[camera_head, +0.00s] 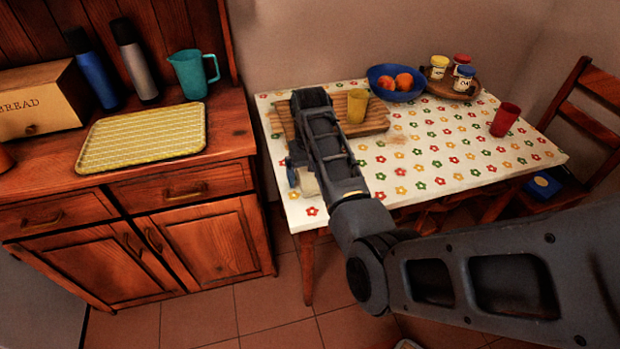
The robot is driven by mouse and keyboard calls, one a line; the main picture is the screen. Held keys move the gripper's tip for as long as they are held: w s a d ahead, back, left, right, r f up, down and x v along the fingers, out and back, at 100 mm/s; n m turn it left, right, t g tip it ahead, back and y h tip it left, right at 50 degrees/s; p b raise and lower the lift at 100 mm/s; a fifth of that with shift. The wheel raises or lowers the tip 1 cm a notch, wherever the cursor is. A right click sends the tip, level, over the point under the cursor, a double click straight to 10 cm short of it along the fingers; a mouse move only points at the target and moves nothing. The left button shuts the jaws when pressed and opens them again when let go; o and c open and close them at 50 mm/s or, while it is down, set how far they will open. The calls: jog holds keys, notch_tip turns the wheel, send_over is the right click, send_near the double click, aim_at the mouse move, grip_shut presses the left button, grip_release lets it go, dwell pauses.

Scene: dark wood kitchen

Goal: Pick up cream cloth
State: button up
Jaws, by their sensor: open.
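A small cream patch, which looks like the cream cloth (308,184), shows at the left front part of the flowered table. My arm covers much of it, so its full shape is hidden. My gripper (293,172) is only partly visible beside the cloth, at the left side of my arm. It is open. I cannot tell whether it touches the cloth.
The flowered table (470,150) holds a slatted wooden board (374,122), yellow cup (357,105), blue fruit bowl (398,95), jars on a round tray (438,88) and red cup (505,120). The cabinet at left bears a yellow tray (143,138). A chair (580,115) stands right.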

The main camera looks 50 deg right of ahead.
aim_at(310, 175)
jog(key=shift+f, duration=0.15)
jog(key=c, duration=1)
jog(key=shift+c, duration=0.2)
jog(key=shift+r, duration=0.55)
notch_tip(310, 175, up, 2)
jog(key=shift+w+r, duration=0.1)
jog(key=shift+r, duration=0.15)
jog(key=s+d+r+p, duration=0.2)
jog(key=s+d+r, duration=0.5)
jog(key=s+d, duration=0.1)
jog(key=shift+d+r, duration=0.25)
jog(key=shift+d, duration=0.05)
